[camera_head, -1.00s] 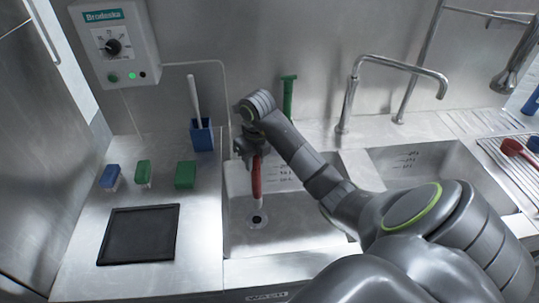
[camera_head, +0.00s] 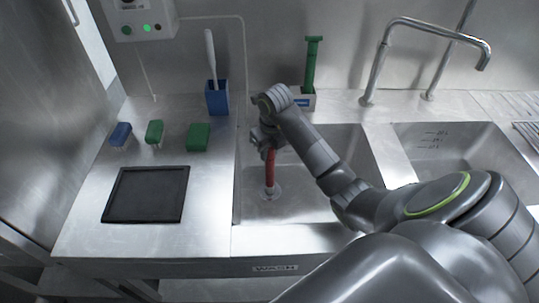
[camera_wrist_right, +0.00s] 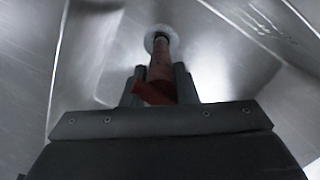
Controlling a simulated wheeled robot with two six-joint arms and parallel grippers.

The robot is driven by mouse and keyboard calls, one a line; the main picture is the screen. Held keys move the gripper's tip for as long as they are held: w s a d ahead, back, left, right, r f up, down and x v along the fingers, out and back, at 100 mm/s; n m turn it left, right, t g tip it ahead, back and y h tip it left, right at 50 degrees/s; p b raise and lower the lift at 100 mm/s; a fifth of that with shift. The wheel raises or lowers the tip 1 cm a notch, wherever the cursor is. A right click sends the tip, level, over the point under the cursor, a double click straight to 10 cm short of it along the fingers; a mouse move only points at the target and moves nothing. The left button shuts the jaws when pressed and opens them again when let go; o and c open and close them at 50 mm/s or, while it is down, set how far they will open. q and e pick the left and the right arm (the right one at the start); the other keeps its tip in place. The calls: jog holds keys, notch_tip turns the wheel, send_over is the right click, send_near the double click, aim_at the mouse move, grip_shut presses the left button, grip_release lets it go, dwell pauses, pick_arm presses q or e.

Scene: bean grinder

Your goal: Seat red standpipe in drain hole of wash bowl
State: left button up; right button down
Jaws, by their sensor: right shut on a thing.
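The red standpipe (camera_head: 270,172) is upright, or nearly so, in the wash bowl (camera_head: 312,207), the left basin. My right gripper (camera_head: 268,147) is shut on its upper part. The pipe's lower end is at the pale drain ring (camera_head: 276,193) in the bowl floor. In the right wrist view the pipe (camera_wrist_right: 161,65) runs away between the fingers (camera_wrist_right: 160,88) to the drain ring (camera_wrist_right: 158,34). Its far end overlaps the ring. I cannot tell how deep it sits in the hole, which the pipe hides. My left gripper is not in view.
A second basin (camera_head: 455,150) lies to the right, with a tap (camera_head: 384,65) behind. A blue holder with a brush (camera_head: 217,98), a green upright tool (camera_head: 311,65), small blue and green brushes (camera_head: 154,132) and a black mat (camera_head: 146,195) are around the wash bowl.

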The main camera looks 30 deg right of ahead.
jog(key=shift+f, duration=0.55)
jog(key=c, duration=1.6)
grip_release()
jog(key=shift+f, duration=0.2)
jog(key=o, duration=0.5)
jog(key=shift+c, duration=0.2)
jog(key=shift+r, duration=0.1)
